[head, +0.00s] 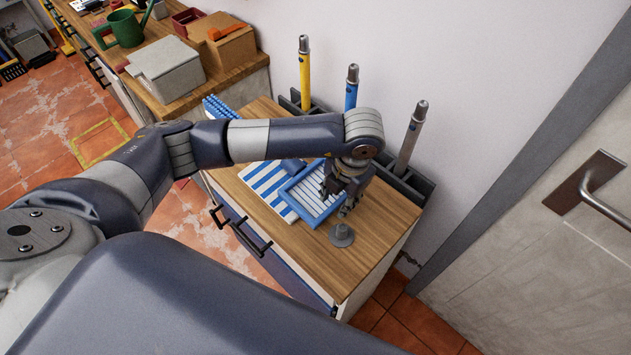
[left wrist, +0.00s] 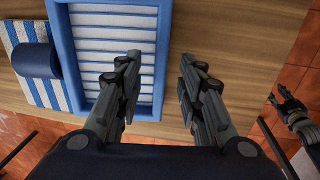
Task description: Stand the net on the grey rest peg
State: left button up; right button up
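The grey rest peg (head: 342,236) stands on a round base near the front right of the wooden worktop. My left gripper (head: 346,207) is just behind and above it, over the right end of a blue tray. In the left wrist view, the fingers of my left gripper (left wrist: 158,85) are apart, with only bare wood and the tray's edge between them. I cannot make out a net in either view. My right gripper (left wrist: 279,98) shows small at the right edge of the left wrist view; its opening is unclear.
The blue-rimmed tray (left wrist: 76,70) with a white ribbed inside lies by a blue-and-white striped cloth (head: 262,182). A dark blue cylinder (left wrist: 35,60) is on the cloth. Yellow (head: 305,80), blue (head: 351,92) and grey (head: 409,140) poles stand in a dark rack along the wall.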

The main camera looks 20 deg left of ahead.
pick_arm(q)
jog(key=shift+a+f, duration=0.1)
jog(key=shift+f, duration=0.7)
grip_shut()
